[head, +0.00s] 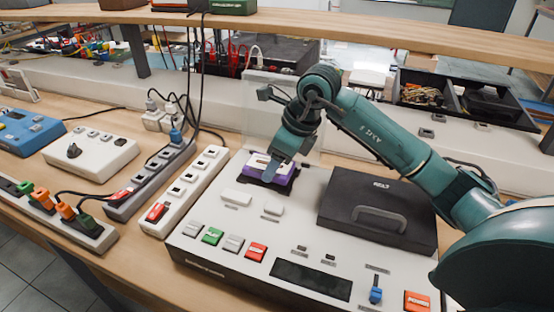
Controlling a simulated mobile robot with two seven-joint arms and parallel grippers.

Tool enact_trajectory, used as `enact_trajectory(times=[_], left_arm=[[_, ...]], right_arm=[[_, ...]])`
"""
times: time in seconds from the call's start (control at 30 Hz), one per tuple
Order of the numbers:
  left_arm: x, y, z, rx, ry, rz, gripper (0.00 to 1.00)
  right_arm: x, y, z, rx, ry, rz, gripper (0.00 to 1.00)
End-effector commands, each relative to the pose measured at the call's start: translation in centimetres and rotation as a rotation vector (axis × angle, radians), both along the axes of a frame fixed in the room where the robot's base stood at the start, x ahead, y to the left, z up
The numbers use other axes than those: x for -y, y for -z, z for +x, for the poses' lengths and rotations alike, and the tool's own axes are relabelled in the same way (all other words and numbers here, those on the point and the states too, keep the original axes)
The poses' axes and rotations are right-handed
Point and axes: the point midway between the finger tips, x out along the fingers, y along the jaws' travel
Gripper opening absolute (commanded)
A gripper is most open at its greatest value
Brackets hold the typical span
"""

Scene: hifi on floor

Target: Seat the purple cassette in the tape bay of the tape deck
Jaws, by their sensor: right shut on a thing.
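The purple cassette (283,180) is at the back left of the tape deck (185,242), over a dark recess that looks like the tape bay (253,178). My right gripper (268,172) reaches down from the right and is shut on the purple cassette, which has a pale label. The gripper and the cassette cover most of the bay, so I cannot tell whether the cassette is fully down in it. A clear upright panel stands behind the bay. My left gripper is not in view.
A black lidded box section with a handle (380,219) takes up the deck's right side. Buttons, including a green one (212,236) and a red one (257,251), line the front. Power strips (184,190) and cables lie to the left. A shelf (350,35) runs across the back.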

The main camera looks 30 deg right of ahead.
Motion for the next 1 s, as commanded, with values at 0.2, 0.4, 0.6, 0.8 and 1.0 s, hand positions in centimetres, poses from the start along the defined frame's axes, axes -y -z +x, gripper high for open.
enact_trajectory(times=[0.2, 0.4, 0.6, 0.8, 1.0], left_arm=[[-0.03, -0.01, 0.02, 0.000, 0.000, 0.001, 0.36], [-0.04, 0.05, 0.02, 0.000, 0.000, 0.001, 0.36], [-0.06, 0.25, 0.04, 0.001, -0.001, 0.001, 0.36], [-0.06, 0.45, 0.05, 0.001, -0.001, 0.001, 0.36], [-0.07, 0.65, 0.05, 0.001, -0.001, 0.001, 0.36]], right_arm=[[0.00, -0.04, 0.01, 0.001, 0.000, 0.001, 0.31], [0.00, 0.03, 0.02, 0.001, 0.000, 0.001, 0.31], [0.01, 0.27, 0.01, 0.001, 0.000, 0.001, 0.31], [0.00, 0.50, 0.02, 0.001, 0.000, 0.001, 0.31], [0.00, 0.75, 0.02, 0.001, 0.000, 0.001, 0.31]])
